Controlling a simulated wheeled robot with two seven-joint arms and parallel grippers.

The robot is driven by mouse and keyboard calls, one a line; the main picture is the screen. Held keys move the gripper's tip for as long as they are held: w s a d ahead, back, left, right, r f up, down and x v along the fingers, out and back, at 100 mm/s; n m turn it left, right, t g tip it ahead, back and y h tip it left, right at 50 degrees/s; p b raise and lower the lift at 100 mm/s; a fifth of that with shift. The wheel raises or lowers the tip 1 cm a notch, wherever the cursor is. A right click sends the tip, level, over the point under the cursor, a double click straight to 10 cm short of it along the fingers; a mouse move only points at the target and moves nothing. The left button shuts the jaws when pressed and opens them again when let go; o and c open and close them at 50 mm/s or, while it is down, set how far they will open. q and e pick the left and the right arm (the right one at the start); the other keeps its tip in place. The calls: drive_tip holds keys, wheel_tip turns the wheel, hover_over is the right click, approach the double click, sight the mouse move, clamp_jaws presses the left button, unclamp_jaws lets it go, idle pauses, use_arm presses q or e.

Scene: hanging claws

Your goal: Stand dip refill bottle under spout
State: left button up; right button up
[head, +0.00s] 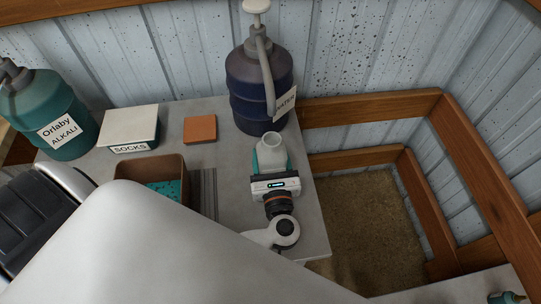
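A pale grey open-mouthed bottle (271,152), apparently the dip refill bottle, is at the right part of the grey table, mouth up. Teal shows along its sides; I cannot tell whether that is bottle or finger pads. A dark blue drum (258,88) labelled WATER stands behind it. Its grey spout (268,75) curves down the front, ending just behind the bottle's mouth in the picture. My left gripper (272,172) is right at the bottle from the near side. Its fingers are mostly hidden, so its grip cannot be made out. My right gripper is not in view.
Left on the table are a teal Orlaby ALKALI drum (62,112), a SOCKS box (133,129), an orange-brown block (200,129) and a brown bin (150,172) with teal contents. The table's right edge is close to the bottle. Wooden rails (365,107) stand beyond.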

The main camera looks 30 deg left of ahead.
use_arm(q)
drive_tip(key=o, duration=1.7)
drive_tip(key=shift+c, duration=0.2)
drive_tip(key=shift+r+p, duration=0.2)
drive_tip(key=shift+p, duration=0.1)
drive_tip(key=b+v, duration=0.1)
drive_tip(key=v, duration=0.4)
drive_tip(key=b+v, duration=0.2)
drive_tip(key=v, duration=0.3)
drive_tip(key=shift+s+d+f+b, duration=0.2)
drive_tip(key=shift+s+b, duration=0.1)
drive_tip(key=shift+s+d+r, duration=0.1)
drive_tip(key=shift+s+d, duration=0.3)
drive_tip(key=shift+s, duration=0.1)
